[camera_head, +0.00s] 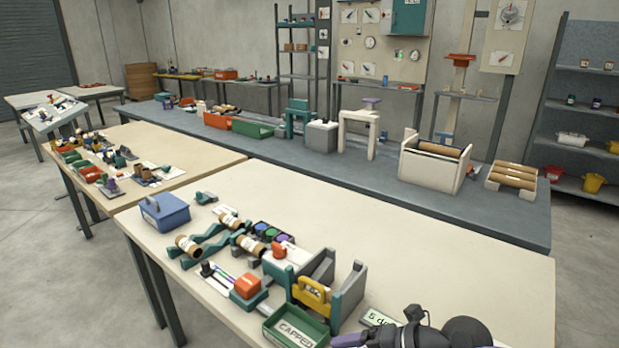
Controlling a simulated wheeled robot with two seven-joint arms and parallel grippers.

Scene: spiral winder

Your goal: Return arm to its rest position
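One of my arms shows at the bottom right edge, dark and rounded; it looks like the right one. Its gripper (352,340) is partly cut off by the lower edge, with a purple-grey finger end beside the green CAPPED tray (296,328). I cannot tell whether it is open or shut, and I see nothing held in it. My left arm and gripper are not in view. The winder fixture (345,295) with a yellow handle (312,294) stands on the near table, just above the CAPPED tray. Brown tubes (250,245) rest on teal cradles to its left.
A small white card (378,318) lies close to my arm. A blue box (165,212) and a red-topped block (247,287) stand on the near table (450,262). The table's right part is clear. A grey bench behind holds a white crate (432,170) and brown rolls (513,175).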

